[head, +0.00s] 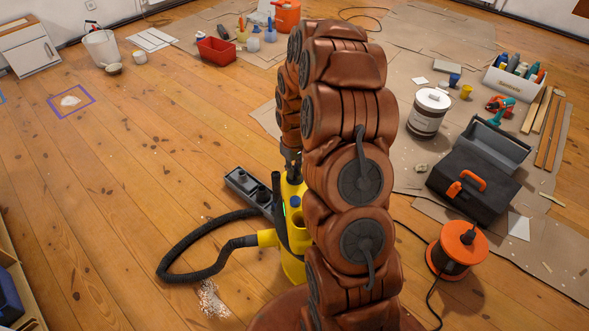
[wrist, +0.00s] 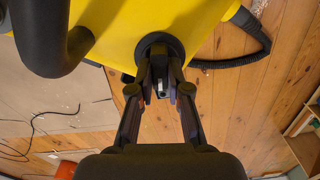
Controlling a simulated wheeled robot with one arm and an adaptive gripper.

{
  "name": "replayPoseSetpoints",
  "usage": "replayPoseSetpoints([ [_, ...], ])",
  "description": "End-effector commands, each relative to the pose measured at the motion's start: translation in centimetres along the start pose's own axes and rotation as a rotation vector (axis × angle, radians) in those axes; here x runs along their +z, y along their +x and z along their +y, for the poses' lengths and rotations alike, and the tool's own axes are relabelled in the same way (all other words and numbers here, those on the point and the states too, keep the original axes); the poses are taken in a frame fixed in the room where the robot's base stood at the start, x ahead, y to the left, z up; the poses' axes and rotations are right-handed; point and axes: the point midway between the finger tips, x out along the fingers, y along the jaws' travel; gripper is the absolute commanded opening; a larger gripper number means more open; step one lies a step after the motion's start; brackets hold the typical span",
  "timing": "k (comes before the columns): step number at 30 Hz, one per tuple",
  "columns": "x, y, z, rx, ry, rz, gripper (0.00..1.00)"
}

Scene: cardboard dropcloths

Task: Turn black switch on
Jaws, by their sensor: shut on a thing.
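A yellow vacuum (head: 291,258) stands on the wooden floor, partly hidden behind my arm. In the wrist view its yellow body (wrist: 115,35) fills the top. The black switch (wrist: 160,41) is a round black knob on that body. My gripper (wrist: 160,88) is shut on it, with a finger at each side. The fingertips cover much of the knob, so its turned position cannot be told. In the head view my gripper (head: 292,165) is small and dark at the top of the vacuum.
A black handle (wrist: 40,35) arches close to my gripper's left. The vacuum's black hose (head: 178,253) loops left over the floor beside a white debris pile (head: 211,300). An orange cable reel (head: 459,248) and black toolbox (head: 468,190) stand right. The floor at left is mostly clear.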

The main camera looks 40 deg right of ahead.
Motion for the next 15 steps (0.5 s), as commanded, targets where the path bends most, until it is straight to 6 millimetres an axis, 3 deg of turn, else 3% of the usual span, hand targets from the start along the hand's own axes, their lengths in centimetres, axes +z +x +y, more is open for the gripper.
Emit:
replayPoseSetpoints([
  [7,-0.03,-0.05,0.01,0.000,0.002,0.001,0.00],
  [8,-0.03,-0.05,0.01,0.000,0.002,0.001,0.18],
  [15,-0.01,-0.03,0.00,0.000,0.001,0.000,0.42],
])
